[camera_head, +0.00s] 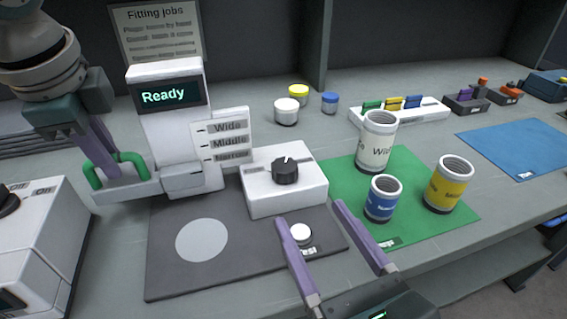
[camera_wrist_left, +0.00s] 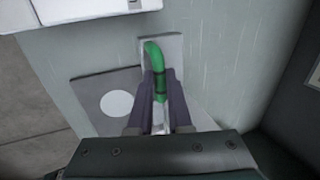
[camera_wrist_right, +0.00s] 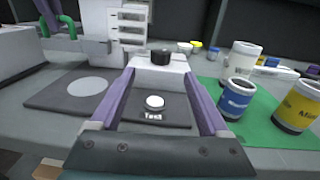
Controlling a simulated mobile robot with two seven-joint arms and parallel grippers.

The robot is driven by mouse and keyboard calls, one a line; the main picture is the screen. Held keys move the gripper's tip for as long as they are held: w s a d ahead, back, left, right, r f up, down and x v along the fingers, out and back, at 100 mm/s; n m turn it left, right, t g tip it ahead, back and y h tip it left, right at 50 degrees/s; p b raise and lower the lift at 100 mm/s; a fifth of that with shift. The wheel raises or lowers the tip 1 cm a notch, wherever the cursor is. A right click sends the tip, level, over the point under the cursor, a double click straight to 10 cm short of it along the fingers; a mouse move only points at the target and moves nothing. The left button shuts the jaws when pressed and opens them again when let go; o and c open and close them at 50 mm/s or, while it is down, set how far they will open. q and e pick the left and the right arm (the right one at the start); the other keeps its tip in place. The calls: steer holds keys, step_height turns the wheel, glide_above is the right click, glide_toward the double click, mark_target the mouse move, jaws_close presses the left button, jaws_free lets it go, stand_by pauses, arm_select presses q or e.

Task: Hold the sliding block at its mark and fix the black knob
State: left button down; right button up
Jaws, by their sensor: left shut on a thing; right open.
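My left gripper (camera_head: 108,166) is shut on the green handle (camera_head: 132,158), which also shows in the left wrist view (camera_wrist_left: 152,52). The handle sits on a grey arm joined to the sliding block (camera_head: 183,178) on the white column. The block is beside the label plate, at or just below the "Narrow" line; its exact alignment is unclear. The black knob (camera_head: 286,171) stands on a white box, and in the right wrist view (camera_wrist_right: 160,57) it is ahead of the fingers. My right gripper (camera_head: 310,213) is open and empty, in front of the knob.
The column's screen (camera_head: 164,95) reads "Ready". A white button (camera_head: 301,233) marked "Test" lies on the dark mat (camera_head: 170,275). Wide white (camera_head: 376,150), blue (camera_head: 382,203) and yellow (camera_head: 448,187) cans stand on the green mat (camera_head: 340,168), right of the box.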

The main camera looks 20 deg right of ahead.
mark_target(290, 176)
steer(key=w, duration=1.1)
steer(key=shift+w+a, duration=0.1)
steer(key=shift+a, duration=0.15)
